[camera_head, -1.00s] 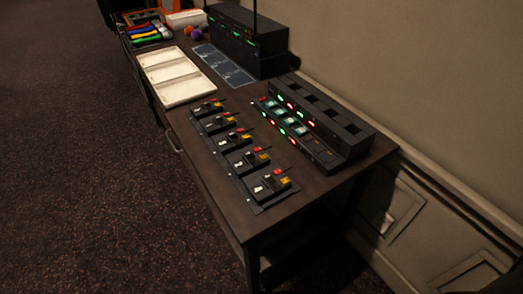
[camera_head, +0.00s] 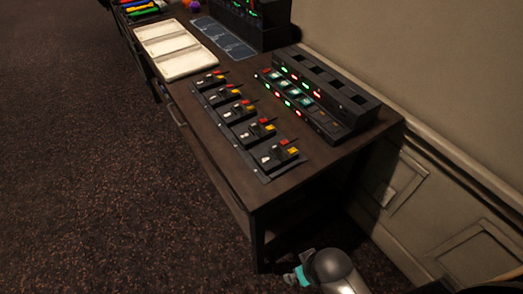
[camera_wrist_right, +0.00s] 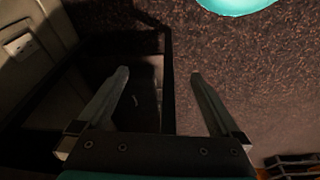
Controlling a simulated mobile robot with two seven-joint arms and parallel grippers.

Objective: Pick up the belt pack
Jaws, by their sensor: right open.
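Several small black belt packs stand in a row along the desk's near-left edge in the head view. Each has red and yellow parts on top and a white mark; the nearest belt pack (camera_head: 279,152) is at the row's front end, on a dark strip-like base (camera_head: 262,176). My right gripper (camera_wrist_right: 158,76) shows in the right wrist view with its two fingers wide apart and nothing between them. It is away from the belt packs, with floor and the desk's dark frame beyond it. My left gripper is in neither view.
A black rack (camera_head: 335,95) with empty slots and red and green lights stands right of the belt packs. White trays (camera_head: 183,66) and a dark blue panelled mat (camera_head: 222,36) lie farther back. A wall (camera_head: 440,70) runs along the desk's right; open carpet (camera_head: 90,170) is left.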

